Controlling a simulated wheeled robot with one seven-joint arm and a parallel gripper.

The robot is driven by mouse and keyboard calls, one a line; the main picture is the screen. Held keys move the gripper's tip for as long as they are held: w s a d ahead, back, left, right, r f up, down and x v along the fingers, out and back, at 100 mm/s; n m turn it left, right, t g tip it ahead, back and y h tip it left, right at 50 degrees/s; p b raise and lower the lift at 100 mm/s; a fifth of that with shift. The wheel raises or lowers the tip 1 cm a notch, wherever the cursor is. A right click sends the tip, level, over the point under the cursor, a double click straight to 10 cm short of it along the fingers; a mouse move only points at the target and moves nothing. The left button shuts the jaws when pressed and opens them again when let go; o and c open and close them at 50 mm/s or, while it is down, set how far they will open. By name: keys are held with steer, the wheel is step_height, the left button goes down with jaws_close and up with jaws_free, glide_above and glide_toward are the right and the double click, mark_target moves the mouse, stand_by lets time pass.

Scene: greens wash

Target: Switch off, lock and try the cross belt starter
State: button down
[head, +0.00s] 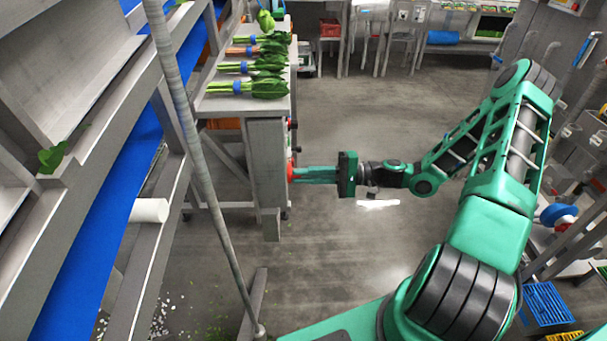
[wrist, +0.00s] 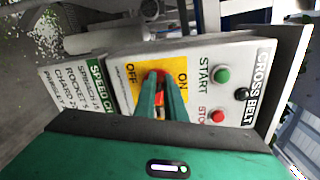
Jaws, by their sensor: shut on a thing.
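The cross belt starter box (head: 268,160) is fixed at the end of the greens bench, its panel facing right towards my arm. In the wrist view the panel (wrist: 213,137) carries the words CROSS BELT, a green START button (wrist: 222,76), a red STOP button (wrist: 218,116) and a small black knob (wrist: 241,94). Its yellow plate reads ON and OFF around a red switch handle (wrist: 161,74). My gripper (head: 299,173) is at the panel with its fingers shut on the red handle. The fingers hide much of it, so its exact turn cannot be told. I see no padlock.
The bench (head: 238,103) holds several bunches of greens. A sloping pole (head: 198,150) and a blue belt (head: 100,228) stand at the left. A blue crate (head: 546,303) is at the lower right. The floor (head: 345,265) beneath my gripper is open.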

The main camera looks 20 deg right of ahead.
steer(key=shift+f+n, duration=0.2)
steer(key=shift+n, duration=0.5)
steer(key=shift+f+n, duration=0.15)
steer(key=shift+n, duration=0.55)
steer(key=c, duration=1.8)
jaws_free()
steer(key=v, duration=1.1)
steer(key=shift+a, duration=0.1)
